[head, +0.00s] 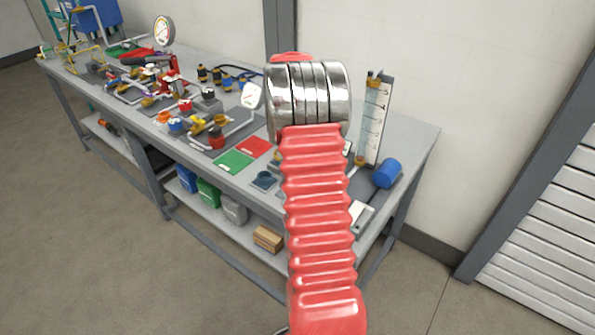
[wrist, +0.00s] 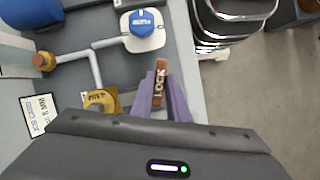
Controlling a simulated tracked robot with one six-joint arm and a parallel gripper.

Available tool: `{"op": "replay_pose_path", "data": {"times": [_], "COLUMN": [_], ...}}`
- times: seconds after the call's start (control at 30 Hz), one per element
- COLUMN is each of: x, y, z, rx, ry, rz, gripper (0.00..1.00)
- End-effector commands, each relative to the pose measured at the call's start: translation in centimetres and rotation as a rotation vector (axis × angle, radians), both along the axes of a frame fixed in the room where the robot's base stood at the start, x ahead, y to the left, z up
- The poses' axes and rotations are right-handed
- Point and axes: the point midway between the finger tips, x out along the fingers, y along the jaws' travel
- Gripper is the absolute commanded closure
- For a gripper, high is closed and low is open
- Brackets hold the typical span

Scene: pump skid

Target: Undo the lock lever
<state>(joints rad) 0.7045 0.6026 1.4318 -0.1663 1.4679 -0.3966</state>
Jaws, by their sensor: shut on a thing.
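The lock lever (wrist: 161,79) is a small brown-orange bar marked "LOCK" in the wrist view, near the bench edge. My gripper (wrist: 162,87) has its two purple fingers on either side of the lever and is shut on it. In the head view my red ribbed arm covers this part of the bench, so neither the gripper nor the lever shows there.
A blue round knob (wrist: 141,23) on a white plate and a yellow fitting (wrist: 99,100) on a pale pipe (wrist: 94,65) are close to my gripper. A level gauge (head: 375,120) and a blue cylinder (head: 386,173) stand at the bench's right end.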

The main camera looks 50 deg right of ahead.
Motion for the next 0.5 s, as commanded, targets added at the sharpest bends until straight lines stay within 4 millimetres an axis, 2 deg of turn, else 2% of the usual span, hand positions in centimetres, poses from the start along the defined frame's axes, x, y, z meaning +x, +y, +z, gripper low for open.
{"op": "replay_pose_path", "data": {"times": [0.2, 0.5], "x": [0.12, 0.16], "y": [-0.57, -0.80], "z": [0.27, 0.26], "rx": [-0.011, -0.010], "ry": [-0.007, -0.007], "rz": [0.180, 0.330], "gripper": [1.00, 1.00]}}
